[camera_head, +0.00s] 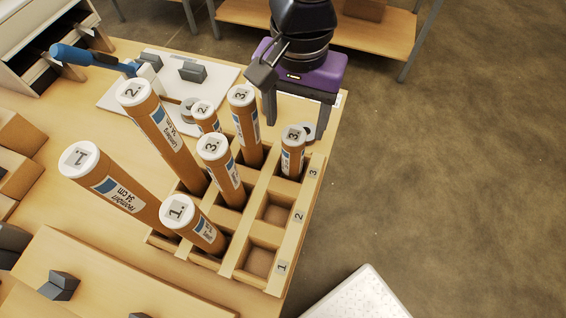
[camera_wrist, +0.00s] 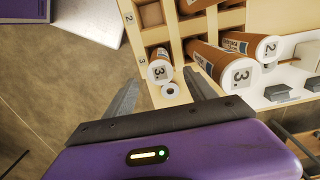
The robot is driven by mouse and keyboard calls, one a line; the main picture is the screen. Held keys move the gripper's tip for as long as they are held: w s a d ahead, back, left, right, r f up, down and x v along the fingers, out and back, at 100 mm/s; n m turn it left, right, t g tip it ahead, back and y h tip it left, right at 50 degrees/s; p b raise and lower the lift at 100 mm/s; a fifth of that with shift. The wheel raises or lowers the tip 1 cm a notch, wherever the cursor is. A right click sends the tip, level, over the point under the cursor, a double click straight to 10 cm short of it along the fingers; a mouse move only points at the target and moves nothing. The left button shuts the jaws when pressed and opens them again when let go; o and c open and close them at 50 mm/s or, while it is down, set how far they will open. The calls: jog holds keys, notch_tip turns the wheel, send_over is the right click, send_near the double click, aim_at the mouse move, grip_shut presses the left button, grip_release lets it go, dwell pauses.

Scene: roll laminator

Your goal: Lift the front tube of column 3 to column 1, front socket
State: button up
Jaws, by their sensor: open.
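The front tube of column 3 (camera_head: 292,158) is a short brown tube with a white cap marked 3, standing in its socket. It also shows in the wrist view (camera_wrist: 160,69), where its cap lies between my fingertips in the picture. My gripper (camera_head: 298,113) is open and empty, just beyond the tube in the head view; its fingers do not touch it. It also shows in the wrist view (camera_wrist: 160,78). The front socket of column 1 (camera_head: 258,262) is empty, at the rack's near end. The wooden rack (camera_head: 291,240) has column numbers along its front edge.
The front socket of column 2 (camera_head: 276,214) is empty. Several taller tubes stand behind, including a tube marked 1 (camera_head: 197,228) and tubes marked 3 (camera_head: 222,174) (camera_head: 246,128). A small grey ring (camera_head: 308,131) lies beside the front tube. Floor lies open to the right.

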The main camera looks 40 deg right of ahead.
aim_at(293, 145)
jog(key=shift+a+f+p, duration=0.15)
jog(key=shift+f+p, duration=0.7)
jog(key=shift+f, duration=3)
grip_shut()
